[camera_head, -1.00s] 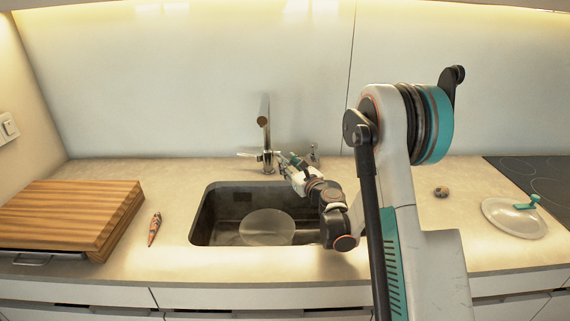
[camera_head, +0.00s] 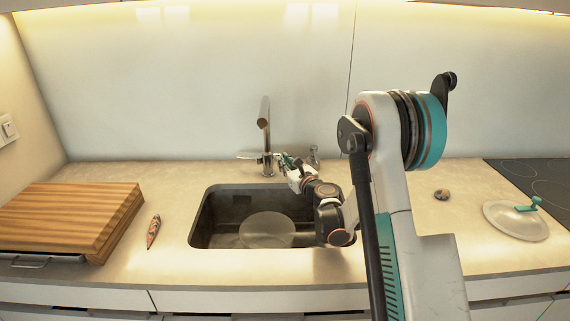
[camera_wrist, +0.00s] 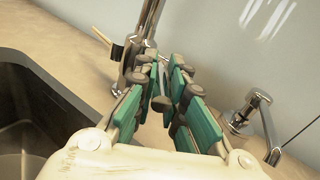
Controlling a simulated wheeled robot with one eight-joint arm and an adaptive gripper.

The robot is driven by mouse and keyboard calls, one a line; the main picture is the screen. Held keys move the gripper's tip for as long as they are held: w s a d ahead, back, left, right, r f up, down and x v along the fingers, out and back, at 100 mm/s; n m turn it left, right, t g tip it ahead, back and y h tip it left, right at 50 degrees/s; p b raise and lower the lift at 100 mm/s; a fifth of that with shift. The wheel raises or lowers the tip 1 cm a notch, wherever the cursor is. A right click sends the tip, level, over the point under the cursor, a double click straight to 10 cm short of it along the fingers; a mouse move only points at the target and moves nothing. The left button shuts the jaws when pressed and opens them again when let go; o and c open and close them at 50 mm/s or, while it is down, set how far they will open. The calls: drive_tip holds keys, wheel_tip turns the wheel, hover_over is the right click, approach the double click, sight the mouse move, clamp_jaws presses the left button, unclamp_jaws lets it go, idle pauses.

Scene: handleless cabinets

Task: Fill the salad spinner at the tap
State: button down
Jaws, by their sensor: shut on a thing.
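The translucent salad spinner bowl (camera_head: 266,229) sits in the dark sink (camera_head: 218,207), under the chrome tap (camera_head: 264,128). No water stream shows. The spinner's lid (camera_head: 513,222), with a teal crank, lies on the counter at the right. My gripper (camera_head: 287,160) is at the right side of the tap's base. In the wrist view my gripper (camera_wrist: 166,80) has its teal-padded fingers closed together close to the tap body (camera_wrist: 139,60). It appears shut on the tap's handle, but the held part is mostly hidden between the fingers.
A chrome fixture (camera_wrist: 254,112) stands on the counter just right of my gripper. A wooden board (camera_head: 70,215) and a small patterned pen-like object (camera_head: 153,231) lie left of the sink. A small round object (camera_head: 442,194) and the hob (camera_head: 545,178) are at the right.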

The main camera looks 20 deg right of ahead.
drive_tip(key=shift+w+r+m+g+p, duration=0.1)
drive_tip(key=shift+r+m+g+p, duration=0.2)
drive_tip(key=shift+r+g+p, duration=0.35)
drive_tip(key=shift+f, duration=0.15)
drive_tip(key=c, duration=1.6)
unclamp_jaws()
drive_tip(key=shift+c, duration=0.2)
drive_tip(key=v, duration=1.2)
